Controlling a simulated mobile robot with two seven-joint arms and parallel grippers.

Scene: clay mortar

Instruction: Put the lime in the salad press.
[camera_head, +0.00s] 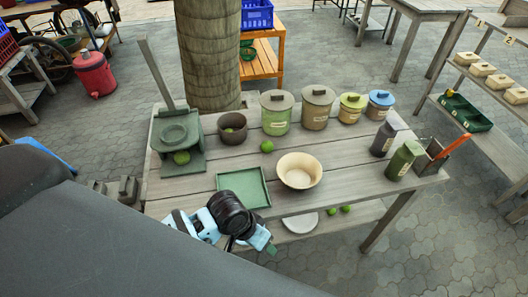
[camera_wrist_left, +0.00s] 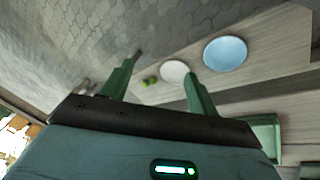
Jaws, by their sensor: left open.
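The salad press (camera_head: 180,130) is a grey-green stand with a long raised lever, at the left end of the table; a green lime (camera_head: 182,157) shows in its lower opening. Another lime (camera_head: 267,147) lies on the tabletop between the canisters and the cream bowl. My left gripper (camera_head: 268,248) is at the table's front edge, below the green tray. Its fingers (camera_wrist_left: 163,68) are apart and empty. My right gripper is not in view.
A green tray (camera_head: 243,204) and a cream bowl (camera_head: 299,172) stand near the front. A brown bowl (camera_head: 232,127) and several lidded canisters (camera_head: 317,108) line the back. Bottles (camera_head: 403,160) stand at right. A white plate (camera_head: 300,223) sits on the lower shelf.

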